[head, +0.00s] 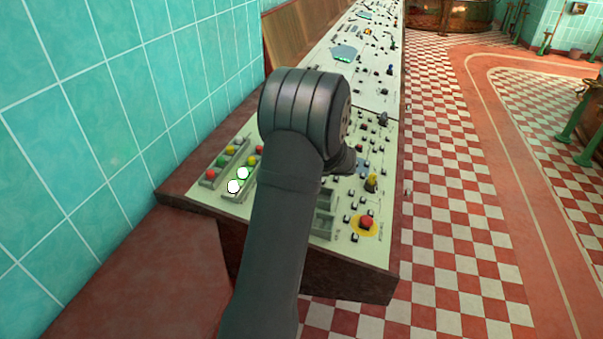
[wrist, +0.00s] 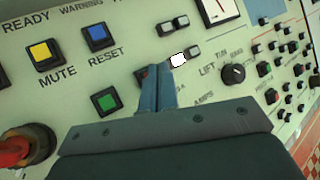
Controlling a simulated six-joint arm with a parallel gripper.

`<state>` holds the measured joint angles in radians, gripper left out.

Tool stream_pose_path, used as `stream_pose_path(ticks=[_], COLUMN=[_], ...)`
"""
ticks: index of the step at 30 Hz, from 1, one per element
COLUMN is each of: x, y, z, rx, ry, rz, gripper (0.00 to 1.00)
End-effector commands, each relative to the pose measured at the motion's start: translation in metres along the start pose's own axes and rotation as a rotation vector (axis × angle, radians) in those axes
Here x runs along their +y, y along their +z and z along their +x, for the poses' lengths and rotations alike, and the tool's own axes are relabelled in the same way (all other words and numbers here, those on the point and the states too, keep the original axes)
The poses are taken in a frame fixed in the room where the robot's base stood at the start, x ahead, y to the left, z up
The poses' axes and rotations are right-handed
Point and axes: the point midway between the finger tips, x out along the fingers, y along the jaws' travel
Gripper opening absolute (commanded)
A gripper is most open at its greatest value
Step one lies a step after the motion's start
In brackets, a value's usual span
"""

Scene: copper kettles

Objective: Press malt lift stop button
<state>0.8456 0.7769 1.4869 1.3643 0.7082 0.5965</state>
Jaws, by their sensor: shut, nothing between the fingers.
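In the wrist view my gripper (wrist: 165,70) is shut and empty, its fingers together over the panel. A dark-framed button with a trace of red (wrist: 143,75) shows at the left of the fingertips, mostly hidden by them. No label naming a malt lift stop is readable. The word LIFT stands right of the fingertips, close to a lit white button (wrist: 178,60). I cannot tell whether the fingertips touch the panel.
A green button (wrist: 105,100), a blue RESET button (wrist: 97,37) and a yellow MUTE button (wrist: 43,52) lie left of the fingers. A black knob (wrist: 233,73) sits right. A red mushroom button on yellow (head: 367,222) stands up near the console's front edge.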

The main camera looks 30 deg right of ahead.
Motion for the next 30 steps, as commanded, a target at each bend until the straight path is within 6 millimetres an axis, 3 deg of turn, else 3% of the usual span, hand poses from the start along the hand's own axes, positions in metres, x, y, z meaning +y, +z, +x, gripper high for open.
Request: stream_pose_path(ticks=[30], x=[0.0054], y=[-0.0053], z=[0.0073], rx=[0.000], ry=[0.000], rz=[0.000], gripper=[0.00])
